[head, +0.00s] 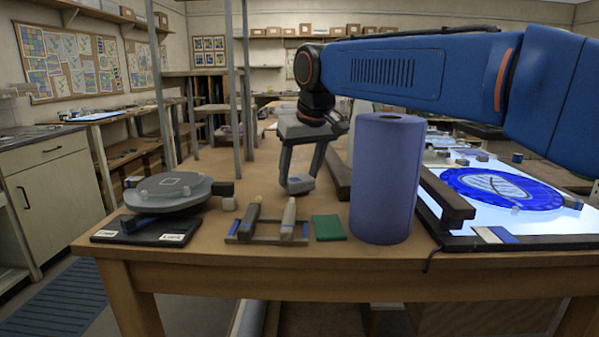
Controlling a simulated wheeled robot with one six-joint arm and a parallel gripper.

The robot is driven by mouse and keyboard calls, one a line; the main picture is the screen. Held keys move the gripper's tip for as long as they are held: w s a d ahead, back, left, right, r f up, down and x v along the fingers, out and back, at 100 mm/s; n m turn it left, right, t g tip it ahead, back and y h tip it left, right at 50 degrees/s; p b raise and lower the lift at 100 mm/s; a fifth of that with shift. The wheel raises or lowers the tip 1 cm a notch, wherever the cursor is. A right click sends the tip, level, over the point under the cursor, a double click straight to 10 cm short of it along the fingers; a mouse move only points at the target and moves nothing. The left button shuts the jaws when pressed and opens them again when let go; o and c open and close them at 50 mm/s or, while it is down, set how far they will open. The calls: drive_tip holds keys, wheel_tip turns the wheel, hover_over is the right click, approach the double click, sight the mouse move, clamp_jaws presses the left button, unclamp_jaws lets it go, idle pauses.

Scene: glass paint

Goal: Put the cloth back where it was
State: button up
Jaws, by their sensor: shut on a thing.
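My gripper (301,170) points down over the table, left of the blue roll. It is shut on a small grey-blue bundle, which looks like the cloth (300,185). The cloth is between the fingertips, low behind the tool rack; whether it touches the table I cannot tell. A flat green square (328,228) lies at the front of the table, nearer the camera than the cloth.
A tall blue roll (381,190) stands right of my gripper. A small rack (267,240) holds two tools. A round turntable (168,192) is at the left. A lit panel with a blue glass disc (503,188) and a dark bar (445,199) are at the right.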

drive_tip(key=shift+f, duration=0.55)
idle(1.2)
drive_tip(key=o, duration=1)
